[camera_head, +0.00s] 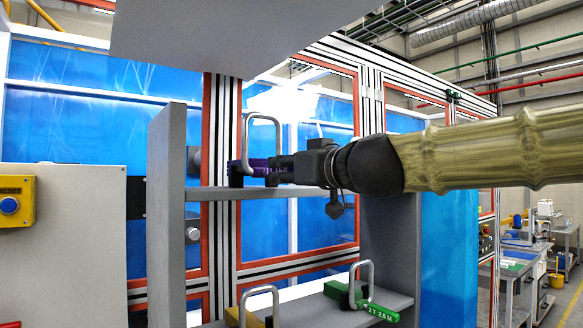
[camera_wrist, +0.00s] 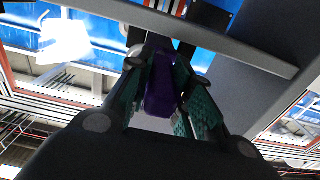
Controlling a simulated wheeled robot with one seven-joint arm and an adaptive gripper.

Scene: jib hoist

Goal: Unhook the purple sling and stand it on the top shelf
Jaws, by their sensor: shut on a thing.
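The purple sling (camera_head: 236,172) is a dark purple block with a grey wire loop standing up from it. In the head view it is level with a grey shelf bar, and I cannot tell whether it touches it. My gripper (camera_head: 277,170) comes from the right and is shut on the sling. In the wrist view the purple body (camera_wrist: 161,88) sits between my two teal-padded fingers (camera_wrist: 160,95). The top shelf is a grey board (camera_head: 270,192), partly hidden behind my gripper and the sling. No hook shows clearly.
A lower shelf (camera_head: 310,306) holds a green sling (camera_head: 372,304) and a yellow one (camera_head: 236,317), each with a loop. Grey upright panels (camera_head: 166,220) close the rack's sides. A grey slab (camera_head: 200,40) hangs above. A panel with a yellow button box (camera_head: 15,202) stands at left.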

